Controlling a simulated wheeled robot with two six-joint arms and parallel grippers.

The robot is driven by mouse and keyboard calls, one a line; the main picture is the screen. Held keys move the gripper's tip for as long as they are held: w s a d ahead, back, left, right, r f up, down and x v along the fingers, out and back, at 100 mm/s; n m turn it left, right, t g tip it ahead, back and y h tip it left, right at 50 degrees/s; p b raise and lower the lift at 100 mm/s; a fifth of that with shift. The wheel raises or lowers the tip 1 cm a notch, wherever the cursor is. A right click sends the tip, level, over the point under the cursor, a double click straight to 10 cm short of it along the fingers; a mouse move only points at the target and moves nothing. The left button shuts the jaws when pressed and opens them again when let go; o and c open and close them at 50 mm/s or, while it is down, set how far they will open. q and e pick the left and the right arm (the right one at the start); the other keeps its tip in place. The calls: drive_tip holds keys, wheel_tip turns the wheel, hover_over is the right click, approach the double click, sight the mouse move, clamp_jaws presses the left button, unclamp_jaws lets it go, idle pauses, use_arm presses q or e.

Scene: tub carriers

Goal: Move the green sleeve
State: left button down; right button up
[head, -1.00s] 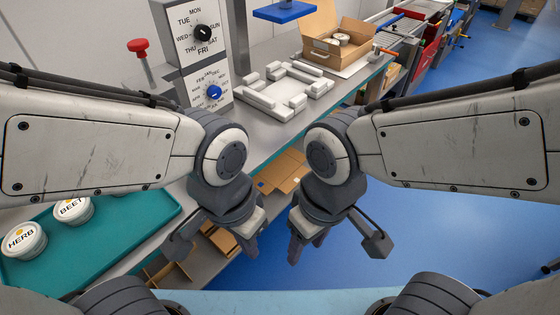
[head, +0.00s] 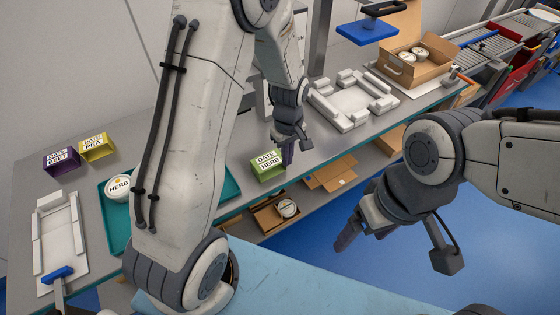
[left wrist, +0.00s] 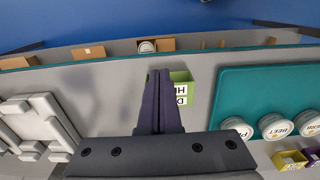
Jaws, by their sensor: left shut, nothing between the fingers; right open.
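The green sleeve (head: 267,165), labelled DATE HERB, stands on the grey counter near its front edge, just right of the teal tray. My left gripper (head: 288,155) is shut and empty, with its fingers close beside the sleeve's right side in the head view. In the left wrist view the shut fingers (left wrist: 159,85) partly cover the green sleeve (left wrist: 181,78); I cannot tell whether they touch it. My right gripper (head: 395,252) is open and empty, over the blue floor in front of the counter.
The teal tray (left wrist: 228,95) holds white tubs, including a HERB tub (head: 118,187). Purple (head: 60,162) and yellow (head: 97,147) sleeves stand at the far left. A white fixture (head: 352,100) and a cardboard box (head: 412,70) with tubs lie to the right. Below is a shelf with boxes.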

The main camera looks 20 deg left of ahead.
sight(269, 165)
use_arm(q)
drive_tip(key=f+p, duration=0.1)
drive_tip(key=f, duration=0.1)
drive_tip(key=w+a+f+p, duration=0.1)
drive_tip(key=f, duration=0.2)
drive_tip(key=f+p, duration=0.1)
drive_tip(key=f, duration=0.2)
drive_tip(key=shift+w+a+f, duration=0.1)
drive_tip(key=shift+w+a, duration=0.1)
drive_tip(key=shift+a, duration=0.2)
drive_tip(key=shift+w+a+f+p, duration=0.15)
drive_tip(key=shift+w+a+p, duration=0.3)
drive_tip(key=shift+a, duration=0.2)
use_arm(e)
wheel_tip(269, 165, up, 4)
drive_tip(key=shift+f, duration=0.1)
use_arm(q)
drive_tip(key=shift+w, duration=0.1)
